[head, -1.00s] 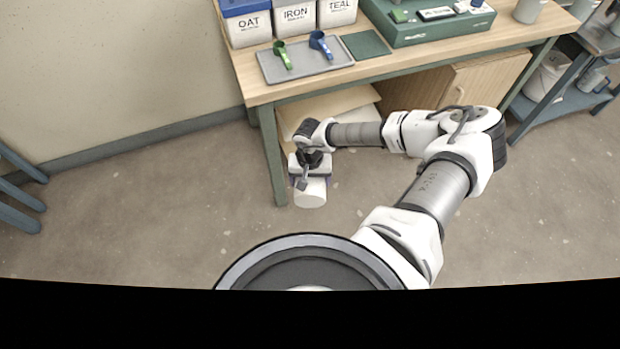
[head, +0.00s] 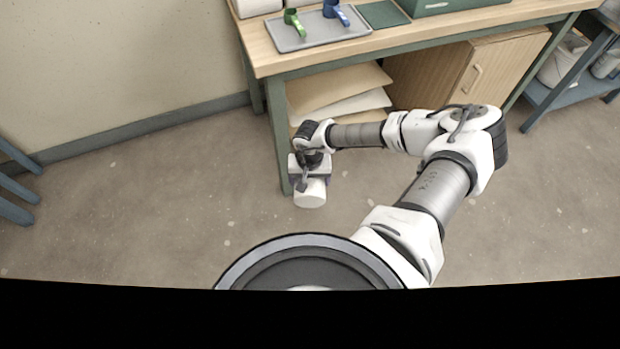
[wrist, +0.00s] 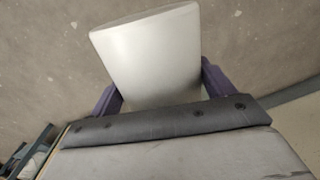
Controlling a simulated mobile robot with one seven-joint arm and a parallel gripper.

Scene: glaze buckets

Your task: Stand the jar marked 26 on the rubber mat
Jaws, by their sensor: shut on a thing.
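My gripper (head: 311,180) is shut on a plain white jar (head: 310,195), held out in front of the table at the lower left of the arm. In the wrist view the jar (wrist: 150,55) sits between the two purple fingers, with its pale surface facing the camera. No number shows on it in either view. A dark green square mat (head: 383,14), which looks like the rubber mat, lies on the tabletop at the top of the head view, well apart from the jar.
The wooden table (head: 430,30) holds a grey tray (head: 305,36) with a green scoop (head: 293,20) and a blue scoop (head: 335,12), left of the mat. A green box (head: 455,4) stands right of the mat. The floor (head: 120,210) at left is clear.

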